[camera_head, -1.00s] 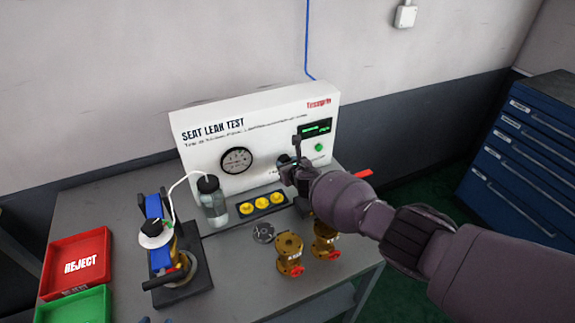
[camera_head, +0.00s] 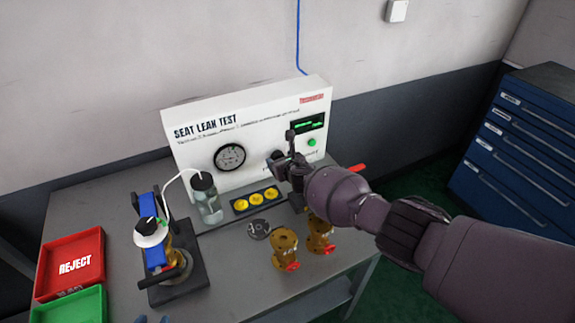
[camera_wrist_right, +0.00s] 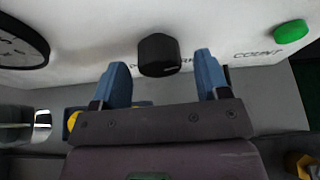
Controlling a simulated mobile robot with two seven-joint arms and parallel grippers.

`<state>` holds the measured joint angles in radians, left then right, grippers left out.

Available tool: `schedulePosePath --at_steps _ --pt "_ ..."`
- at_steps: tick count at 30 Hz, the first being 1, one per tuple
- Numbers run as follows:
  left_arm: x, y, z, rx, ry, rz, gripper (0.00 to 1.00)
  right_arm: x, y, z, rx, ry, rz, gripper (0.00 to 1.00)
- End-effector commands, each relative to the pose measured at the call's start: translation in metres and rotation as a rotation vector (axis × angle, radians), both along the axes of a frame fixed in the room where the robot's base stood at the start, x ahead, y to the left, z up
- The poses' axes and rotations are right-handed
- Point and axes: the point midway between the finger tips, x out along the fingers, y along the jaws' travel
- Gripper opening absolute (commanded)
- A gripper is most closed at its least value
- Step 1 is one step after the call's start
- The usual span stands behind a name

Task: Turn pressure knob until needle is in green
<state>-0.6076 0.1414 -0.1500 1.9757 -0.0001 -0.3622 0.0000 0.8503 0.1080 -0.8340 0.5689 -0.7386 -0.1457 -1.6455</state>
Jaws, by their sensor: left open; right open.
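The black pressure knob (camera_wrist_right: 160,55) is on the white test panel (camera_head: 285,110). In the right wrist view it shows between the two blue fingertips of my right gripper (camera_wrist_right: 162,72), which is open, with a gap on each side. The round pressure gauge (camera_head: 230,157) is left of the knob. Its needle and any green band are too small to read, and only its edge shows in the right wrist view (camera_wrist_right: 18,45). Only the blue fingertips of my left gripper (camera_head: 152,319) show, at the bottom edge.
A bottle (camera_head: 207,200), yellow caps (camera_head: 256,199) and brass valves (camera_head: 283,248) stand before the panel. A clamp fixture (camera_head: 165,260), red tray (camera_head: 71,232) and green tray (camera_head: 72,306) are at left.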

Motion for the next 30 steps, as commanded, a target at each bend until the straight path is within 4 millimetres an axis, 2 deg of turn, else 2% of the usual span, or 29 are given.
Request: schedulePosePath --at_steps 9,16,30 --pt "-0.005 0.000 0.014 0.000 0.016 0.002 0.43 -0.022 -0.010 0.010 -0.001 0.004 0.001 0.69" --pt "-0.009 0.001 0.002 0.000 0.030 0.004 0.43 -0.032 -0.015 0.017 0.000 -0.008 -0.001 0.69" --pt "-0.008 0.001 0.011 0.000 0.021 0.004 0.43 -0.072 -0.029 0.031 -0.001 0.003 0.000 0.69"
